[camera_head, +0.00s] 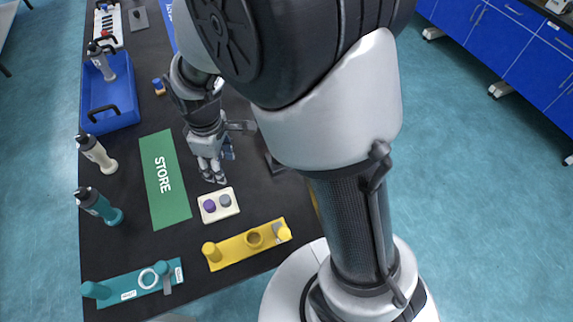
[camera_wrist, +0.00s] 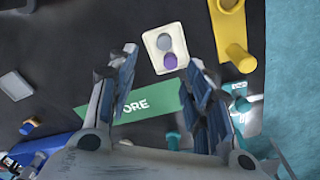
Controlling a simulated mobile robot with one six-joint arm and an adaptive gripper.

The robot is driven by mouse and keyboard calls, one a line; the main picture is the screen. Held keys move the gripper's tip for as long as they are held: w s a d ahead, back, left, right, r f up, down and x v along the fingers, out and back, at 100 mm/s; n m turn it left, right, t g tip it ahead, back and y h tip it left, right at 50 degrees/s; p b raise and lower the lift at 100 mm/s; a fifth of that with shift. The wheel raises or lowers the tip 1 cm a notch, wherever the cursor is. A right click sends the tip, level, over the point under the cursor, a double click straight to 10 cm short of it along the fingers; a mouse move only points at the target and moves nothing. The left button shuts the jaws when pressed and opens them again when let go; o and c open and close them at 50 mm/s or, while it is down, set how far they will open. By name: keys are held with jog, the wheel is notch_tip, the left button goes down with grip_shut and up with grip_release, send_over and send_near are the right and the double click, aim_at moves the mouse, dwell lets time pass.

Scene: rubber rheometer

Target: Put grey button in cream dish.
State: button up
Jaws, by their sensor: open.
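The grey button (camera_head: 224,200) is a small round disc beside a purple button (camera_head: 209,205). Both sit on a small cream square dish (camera_head: 232,210) on the dark table. In the wrist view the grey button (camera_wrist: 164,41) and the cream dish (camera_wrist: 151,45) show between and beyond my fingertips, with the purple button (camera_wrist: 170,61) nearer to me. My gripper (camera_head: 212,173) is open and empty, pointing down, just behind the dish in the head view. It also shows in the wrist view (camera_wrist: 163,58). I see no other dish that is clearly cream.
A green STORE mat (camera_head: 165,185) lies left of the dish. A yellow fixture (camera_head: 240,247) and a teal fixture (camera_head: 130,288) stand nearer. Two bottles (camera_head: 97,153) (camera_head: 100,207) and a blue tray (camera_head: 108,100) line the left. A pale square item (camera_wrist: 15,85) lies at the wrist view's left.

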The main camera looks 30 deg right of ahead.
jog(key=s+d+r+m+t, duration=0.1)
jog(key=s+d+r+m, duration=0.25)
jog(key=r, duration=0.35)
jog(key=s+d+r+m+t, duration=0.1)
jog(key=s+d+r+m, duration=0.1)
jog(key=s+d+r, duration=0.4)
jog(key=s+d+r+m+t, duration=0.1)
jog(key=s+r+m, duration=0.3)
jog(key=s, duration=0.5)
jog(key=shift+s+m+t, duration=0.15)
jog(key=shift+m+t, duration=0.35)
jog(key=shift+m, duration=0.15)
